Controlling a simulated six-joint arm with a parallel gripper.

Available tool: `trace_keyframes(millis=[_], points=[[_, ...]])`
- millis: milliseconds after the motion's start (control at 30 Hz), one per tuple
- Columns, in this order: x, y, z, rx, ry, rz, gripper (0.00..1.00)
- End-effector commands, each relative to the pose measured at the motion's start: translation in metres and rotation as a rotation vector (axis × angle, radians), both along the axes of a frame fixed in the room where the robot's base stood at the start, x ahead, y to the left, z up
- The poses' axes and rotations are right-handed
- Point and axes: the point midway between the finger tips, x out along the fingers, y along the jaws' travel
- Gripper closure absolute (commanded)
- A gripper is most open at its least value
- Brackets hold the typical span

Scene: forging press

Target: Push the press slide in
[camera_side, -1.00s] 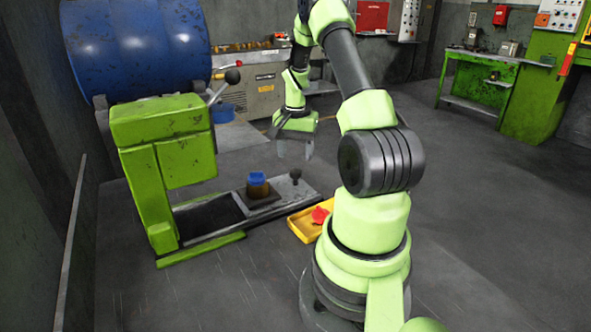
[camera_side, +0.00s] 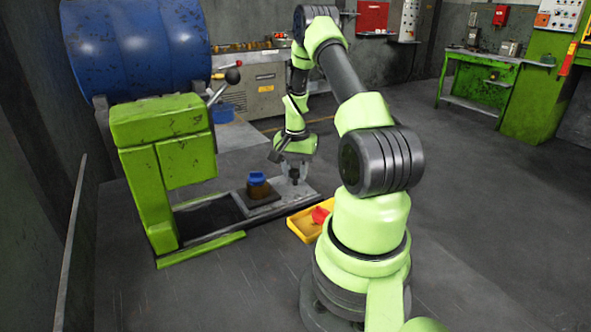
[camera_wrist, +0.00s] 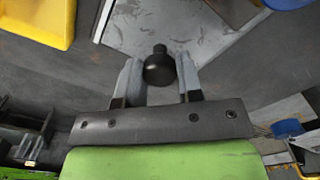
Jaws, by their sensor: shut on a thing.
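The press slide (camera_side: 305,188) is a grey plate on a low rail in front of the green press (camera_side: 165,140), pulled out toward the right. A blue piece on a brown block (camera_side: 258,186) sits on the slide's dark pad. My gripper (camera_side: 294,173) is down at the slide's outer end, its fingers around the black knob. In the wrist view, the black knob (camera_wrist: 159,68) sits between the two grey fingers of my gripper (camera_wrist: 160,75), and the slide plate (camera_wrist: 180,25) lies beyond. My gripper is shut on the knob.
A yellow tray (camera_side: 303,226) with a red piece (camera_side: 320,215) stands beside the slide, close to my gripper. The press lever (camera_side: 228,80) juts up at the press's right side. A large blue barrel (camera_side: 140,45) is behind the press. The floor at right is clear.

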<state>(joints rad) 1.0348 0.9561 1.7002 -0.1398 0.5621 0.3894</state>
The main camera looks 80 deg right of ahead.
Motion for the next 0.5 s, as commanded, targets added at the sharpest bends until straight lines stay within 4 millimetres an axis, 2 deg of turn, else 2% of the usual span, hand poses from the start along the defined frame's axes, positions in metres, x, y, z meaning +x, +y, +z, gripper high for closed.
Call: trace_keyframes(millis=[167, 400, 500], points=[[0.011, 0.01, 0.0, 0.0, 0.0, 0.006, 1.0], [0.051, 0.049, 0.0, -0.002, 0.001, 0.009, 1.0], [0.06, 0.059, 0.0, -0.003, 0.0, 0.006, 1.0]])
